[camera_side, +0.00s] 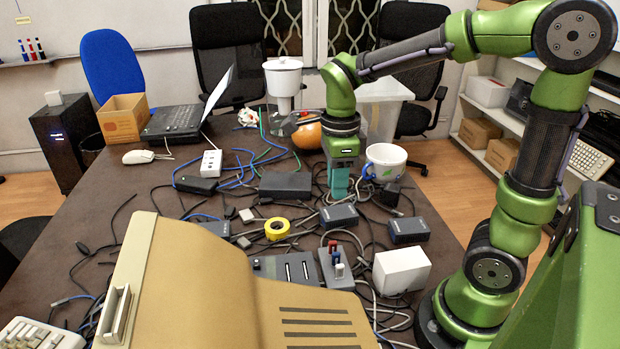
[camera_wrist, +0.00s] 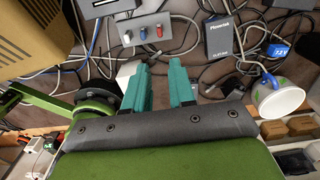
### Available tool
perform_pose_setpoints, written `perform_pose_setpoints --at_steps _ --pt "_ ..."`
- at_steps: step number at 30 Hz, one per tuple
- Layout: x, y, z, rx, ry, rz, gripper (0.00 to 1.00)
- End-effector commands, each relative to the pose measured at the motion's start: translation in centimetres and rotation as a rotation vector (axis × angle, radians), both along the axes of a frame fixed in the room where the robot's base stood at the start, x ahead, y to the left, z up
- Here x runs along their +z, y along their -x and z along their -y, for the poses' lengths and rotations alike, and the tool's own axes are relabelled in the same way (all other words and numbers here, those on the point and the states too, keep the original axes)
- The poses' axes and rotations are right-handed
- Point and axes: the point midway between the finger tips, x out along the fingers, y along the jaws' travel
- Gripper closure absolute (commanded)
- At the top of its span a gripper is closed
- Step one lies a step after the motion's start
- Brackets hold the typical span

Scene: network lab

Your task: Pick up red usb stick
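In the side view the red stick (camera_side: 332,245) shows small on the same hub (camera_side: 326,263), behind the beige computer casing. My gripper (camera_wrist: 161,72) points down with its teal fingers apart and nothing between them. In the side view my gripper (camera_side: 339,182) is above the table, farther back than the hub and clear of the red stick.
A white box (camera_side: 401,270) stands right of the hub. Dark boxes (camera_side: 409,230), a yellow tape roll (camera_side: 277,229) and many loose cables crowd the table. A mug (camera_side: 384,163) is right of my gripper. The beige casing (camera_side: 195,270) fills the front.

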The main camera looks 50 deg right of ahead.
Motion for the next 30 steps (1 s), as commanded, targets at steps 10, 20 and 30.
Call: perform_pose_setpoints --at_steps 10,20,30 --pt "-6.5 0.2 0.0 -0.010 -0.001 -0.008 0.76" --pt "-11.3 0.1 0.0 -0.009 -0.001 -0.001 0.76" --pt "-15.3 0.2 0.0 -0.010 -0.001 -0.004 0.76"
